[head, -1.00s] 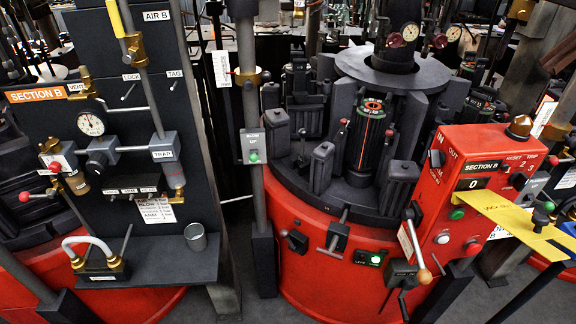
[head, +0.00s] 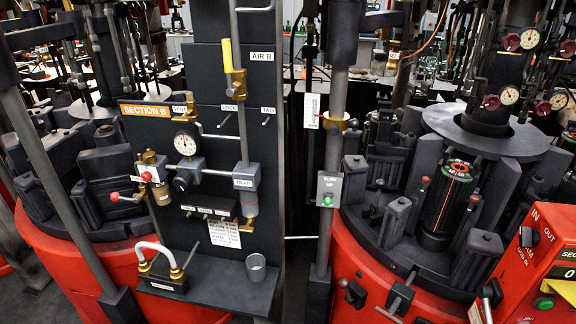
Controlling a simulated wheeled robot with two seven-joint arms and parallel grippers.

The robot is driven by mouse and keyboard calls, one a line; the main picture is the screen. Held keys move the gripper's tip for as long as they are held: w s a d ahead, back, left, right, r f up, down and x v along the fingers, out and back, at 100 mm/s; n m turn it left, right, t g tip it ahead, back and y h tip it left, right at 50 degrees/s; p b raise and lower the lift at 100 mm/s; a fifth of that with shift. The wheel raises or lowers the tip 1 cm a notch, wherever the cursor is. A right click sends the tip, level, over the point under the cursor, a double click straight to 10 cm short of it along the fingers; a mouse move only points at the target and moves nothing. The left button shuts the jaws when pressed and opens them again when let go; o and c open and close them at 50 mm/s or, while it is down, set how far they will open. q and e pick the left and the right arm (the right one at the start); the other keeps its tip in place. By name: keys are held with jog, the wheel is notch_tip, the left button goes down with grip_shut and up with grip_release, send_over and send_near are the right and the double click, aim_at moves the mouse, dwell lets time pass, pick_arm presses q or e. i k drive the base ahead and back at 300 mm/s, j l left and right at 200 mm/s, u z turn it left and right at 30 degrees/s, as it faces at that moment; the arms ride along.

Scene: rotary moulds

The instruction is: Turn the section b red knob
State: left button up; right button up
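The section B panel (head: 210,75) is dark and upright, left of centre in the head view, with an orange SECTION B sign (head: 146,110). Low on its left side, a small red knob (head: 146,176) sits at a brass fitting (head: 158,190). A second red ball-shaped knob (head: 115,197) ends a short rod just left of and below it. I cannot tell which of the two is the task's knob. Neither of my grippers is in view.
A gauge (head: 186,144) and valve pipes crowd the panel. Slanted posts stand close on both sides. A red control box (head: 545,265) is at right.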

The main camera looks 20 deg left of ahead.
aim_at(146, 176)
jog(key=u, duration=1.3)
